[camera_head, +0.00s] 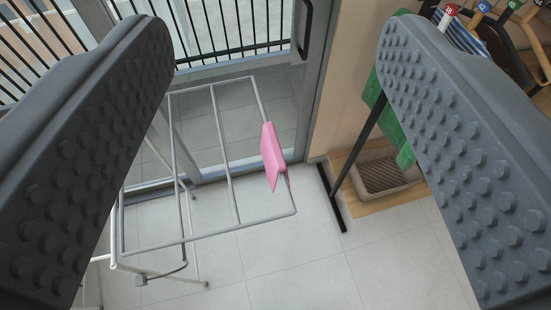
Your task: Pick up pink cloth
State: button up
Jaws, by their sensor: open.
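A pink cloth (271,156) hangs folded over the right side rail of a grey metal drying rack (236,199). Its lower corner hangs down to a point. My gripper (272,150) is open, with one dark studded finger at the left edge and one at the right edge of the view. The cloth shows in the gap between the fingers, beyond them and apart from both. Nothing is held. The left finger hides part of the rack's left side.
A glass door (230,100) with a handle (306,28) and a black railing (235,35) stand behind the rack. To the right are a green cloth (396,135), a dark stand pole and a basket (385,175) on a wooden board. Tiled floor (300,270) is clear in front.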

aim_at(271, 150)
jog(key=u, duration=2.7)
jog(key=k, duration=1.05)
jog(key=z, duration=1.7)
jog(key=i, duration=0.75)
